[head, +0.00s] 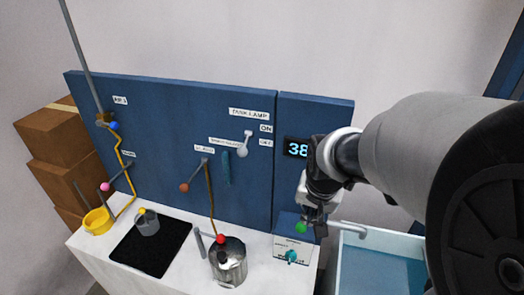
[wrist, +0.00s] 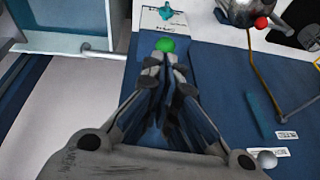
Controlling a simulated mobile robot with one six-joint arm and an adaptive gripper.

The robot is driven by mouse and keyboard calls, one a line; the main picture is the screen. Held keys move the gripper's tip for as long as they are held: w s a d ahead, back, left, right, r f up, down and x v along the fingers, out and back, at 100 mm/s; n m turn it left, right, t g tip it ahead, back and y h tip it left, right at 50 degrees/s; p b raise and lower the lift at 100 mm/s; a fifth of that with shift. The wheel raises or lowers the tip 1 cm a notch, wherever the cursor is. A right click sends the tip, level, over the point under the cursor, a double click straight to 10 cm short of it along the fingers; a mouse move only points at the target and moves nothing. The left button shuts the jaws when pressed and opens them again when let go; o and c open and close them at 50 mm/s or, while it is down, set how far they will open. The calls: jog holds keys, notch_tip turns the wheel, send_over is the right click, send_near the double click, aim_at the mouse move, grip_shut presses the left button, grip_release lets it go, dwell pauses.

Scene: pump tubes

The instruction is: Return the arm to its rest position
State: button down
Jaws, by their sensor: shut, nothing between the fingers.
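My arm (head: 400,150) reaches in from the right in the head view. My gripper (head: 306,214) points down in front of the blue panel's right part, below the lit display (head: 297,148). In the wrist view my gripper (wrist: 168,66) has its fingers together with nothing held. A green ball knob (head: 301,227) is right by the fingertips, and it also shows just beyond them in the wrist view (wrist: 165,45). I cannot tell whether they touch.
A metal pot (head: 229,262) with a red ball, a black mat (head: 140,250) with a clear cup (head: 147,223), and a yellow ring (head: 97,221) stand on the white counter. A basin (head: 385,262) is at right. Levers and tubes stick out from the blue panel (head: 180,130).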

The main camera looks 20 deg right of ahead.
jog(key=s+a+f+n+b, duration=0.1)
jog(key=s+a+n+b, duration=0.2)
jog(key=s+a+b, duration=0.2)
jog(key=s+a+f+n+t+y+b, duration=0.1)
jog(key=s+a+n+b, duration=0.3)
jog(key=s, duration=0.6)
jog(key=shift+s+a+f+n+b, duration=0.3)
jog(key=shift+s+a+f+b, duration=0.1)
jog(key=shift+a+b, duration=0.4)
jog(key=shift+a, duration=0.1)
